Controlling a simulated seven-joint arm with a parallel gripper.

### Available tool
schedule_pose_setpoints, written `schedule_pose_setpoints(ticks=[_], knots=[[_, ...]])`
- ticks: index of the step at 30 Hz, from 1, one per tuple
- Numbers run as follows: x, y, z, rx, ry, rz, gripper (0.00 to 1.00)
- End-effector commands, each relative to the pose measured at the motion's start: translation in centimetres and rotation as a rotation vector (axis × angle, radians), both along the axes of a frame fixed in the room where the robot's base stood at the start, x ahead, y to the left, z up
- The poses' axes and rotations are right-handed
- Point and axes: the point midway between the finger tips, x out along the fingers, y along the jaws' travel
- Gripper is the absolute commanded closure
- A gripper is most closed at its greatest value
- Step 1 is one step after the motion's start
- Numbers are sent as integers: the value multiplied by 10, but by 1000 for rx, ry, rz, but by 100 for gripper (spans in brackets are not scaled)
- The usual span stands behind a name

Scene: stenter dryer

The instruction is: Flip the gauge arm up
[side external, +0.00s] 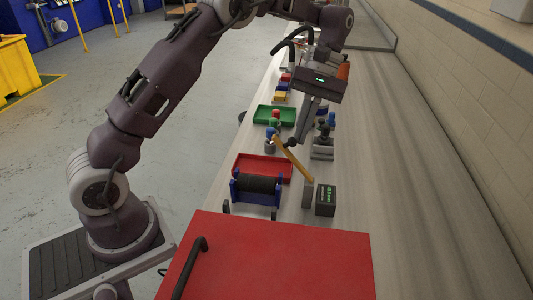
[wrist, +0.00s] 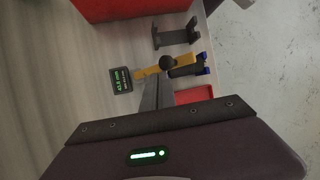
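The yellow gauge arm (side external: 293,158) slants up and to the left from a grey post (side external: 308,193) beside the small black readout box (side external: 326,200). The readout (wrist: 121,80) shows green digits. My gripper (side external: 292,143) points down near the arm's upper part, its fingers together with nothing visible between them. The fingers also show in the wrist view (wrist: 157,82). I cannot tell whether they touch the arm.
A black roller in a blue frame (side external: 257,188) stands left of the post, in front of a red tray (side external: 263,162). A green tray (side external: 275,114), coloured knobs and a joystick box (side external: 322,149) are farther back. A large red cover (side external: 275,260) fills the near end.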

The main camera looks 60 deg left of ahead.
Motion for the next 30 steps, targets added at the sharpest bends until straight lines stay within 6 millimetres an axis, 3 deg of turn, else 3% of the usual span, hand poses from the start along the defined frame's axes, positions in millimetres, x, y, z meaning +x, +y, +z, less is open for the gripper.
schedule_pose_setpoints(ticks=[10, 30], knots=[[17, -17, 3, 0, -2, -1, 100], [17, -17, 3, 0, -1, 0, 100]])
